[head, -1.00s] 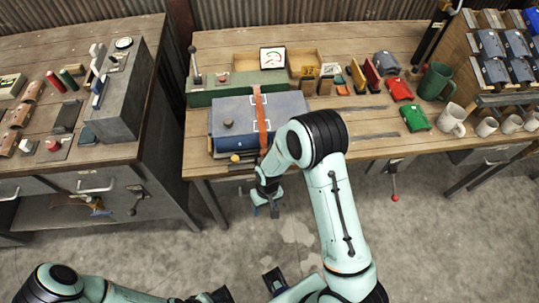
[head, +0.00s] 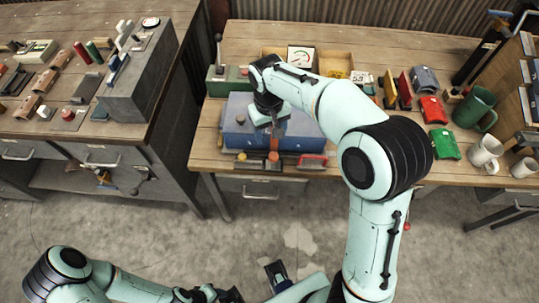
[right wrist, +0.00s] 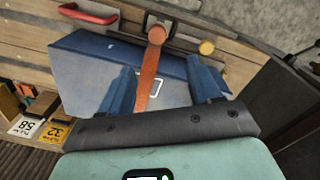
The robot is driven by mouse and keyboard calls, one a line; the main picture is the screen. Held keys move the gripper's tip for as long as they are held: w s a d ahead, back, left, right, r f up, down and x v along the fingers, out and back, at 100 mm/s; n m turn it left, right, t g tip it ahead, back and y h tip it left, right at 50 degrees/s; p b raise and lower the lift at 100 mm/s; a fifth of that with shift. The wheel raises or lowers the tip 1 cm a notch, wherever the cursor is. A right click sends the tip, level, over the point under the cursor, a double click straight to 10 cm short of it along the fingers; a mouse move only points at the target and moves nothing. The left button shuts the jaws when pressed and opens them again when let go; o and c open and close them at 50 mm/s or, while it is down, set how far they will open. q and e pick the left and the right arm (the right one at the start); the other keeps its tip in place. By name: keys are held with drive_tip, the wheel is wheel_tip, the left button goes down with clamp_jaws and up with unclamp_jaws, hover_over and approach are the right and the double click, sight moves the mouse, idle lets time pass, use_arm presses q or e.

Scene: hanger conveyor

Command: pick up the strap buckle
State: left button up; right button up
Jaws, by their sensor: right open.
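An orange-red strap (right wrist: 148,78) runs over a blue-grey box (right wrist: 83,75) on the workbench. Its rounded end (right wrist: 157,35) lies at the box's front edge, beside a dark square frame (right wrist: 147,22); this end also shows in the head view (head: 273,157). Which part is the buckle I cannot tell for sure. My right gripper (right wrist: 160,68) is open above the box, its blue fingers on either side of the strap; in the head view the right gripper (head: 272,126) hides much of the strap. My left gripper is only partly seen at the bottom edge of the head view.
A red handle (head: 312,160) and a yellow-brown knob (head: 242,156) sit at the box's front. Number tags (right wrist: 57,133), red and green items (head: 444,145), a green mug (head: 474,108) and white mugs (head: 486,152) stand to the box's right in the head view. The floor in front is clear.

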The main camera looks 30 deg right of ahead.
sight(274, 156)
drive_tip(key=f, duration=0.5)
drive_tip(key=s+f+b, duration=0.1)
drive_tip(key=f, duration=0.2)
drive_tip(key=shift+d+f, duration=0.1)
drive_tip(key=shift+d, duration=0.15)
wheel_tip(274, 156, down, 5)
drive_tip(key=shift+s+r+b, duration=0.15)
drive_tip(key=shift+b, duration=0.25)
use_arm(q)
drive_tip(key=shift+s+f, duration=0.65)
drive_tip(key=shift+f, duration=0.35)
use_arm(e)
clamp_jaws()
